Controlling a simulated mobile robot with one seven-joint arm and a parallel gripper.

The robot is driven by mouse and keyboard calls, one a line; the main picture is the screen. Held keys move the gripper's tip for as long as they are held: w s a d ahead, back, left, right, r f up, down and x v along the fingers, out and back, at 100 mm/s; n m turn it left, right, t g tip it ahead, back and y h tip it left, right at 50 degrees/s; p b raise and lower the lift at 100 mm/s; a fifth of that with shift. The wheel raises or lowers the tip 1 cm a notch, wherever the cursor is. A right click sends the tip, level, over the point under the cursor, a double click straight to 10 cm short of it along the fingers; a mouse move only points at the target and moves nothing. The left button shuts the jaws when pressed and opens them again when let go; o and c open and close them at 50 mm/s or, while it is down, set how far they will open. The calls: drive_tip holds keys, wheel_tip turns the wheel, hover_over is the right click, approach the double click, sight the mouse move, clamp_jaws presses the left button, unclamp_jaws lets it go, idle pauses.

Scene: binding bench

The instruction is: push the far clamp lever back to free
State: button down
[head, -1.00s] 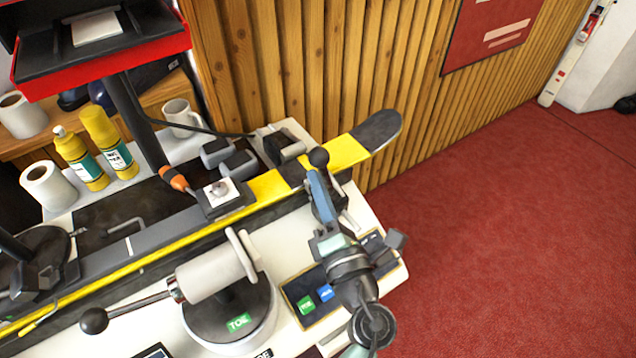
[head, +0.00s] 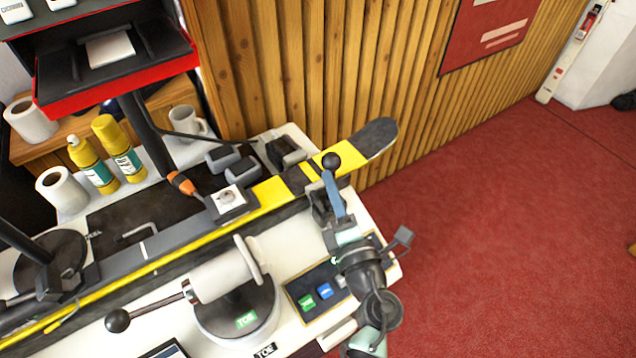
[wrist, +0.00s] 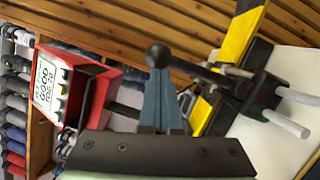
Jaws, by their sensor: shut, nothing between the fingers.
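The far clamp (head: 320,207) sits at the bench's right end, beside the yellow and black ski (head: 262,198). Its lever ends in a black ball knob (head: 331,160), which also shows in the wrist view (wrist: 157,55). There the dark lever shaft (wrist: 202,73) runs right and down from the knob to the clamp body (wrist: 255,98). My gripper (head: 333,178) is shut and empty, its blue-grey fingertips (wrist: 158,78) right at the knob. They overlap the knob in both views; whether they touch it I cannot tell. My gripper hides part of the lever in the head view.
A white cylinder unit (head: 225,275) with a black-knobbed handle stands at the bench front. A button panel (head: 318,292) lies beside my arm. Glue bottles (head: 118,150), a mug (head: 187,120) and a red-edged tray (head: 115,75) are at the left. Red floor is open at right.

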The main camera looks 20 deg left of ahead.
drive_tip(key=w+d+f+m+g+h+p, duration=0.1)
drive_tip(key=w+d+f+m+g+p, duration=0.1)
drive_tip(key=w+d+m+p, duration=0.4)
drive_tip(key=shift+w+d+f+m+g+p, duration=0.3)
drive_tip(key=shift+w+d+f+m+p, duration=0.15)
drive_tip(key=shift+w+m, duration=0.95)
drive_tip(key=shift+r, duration=0.1)
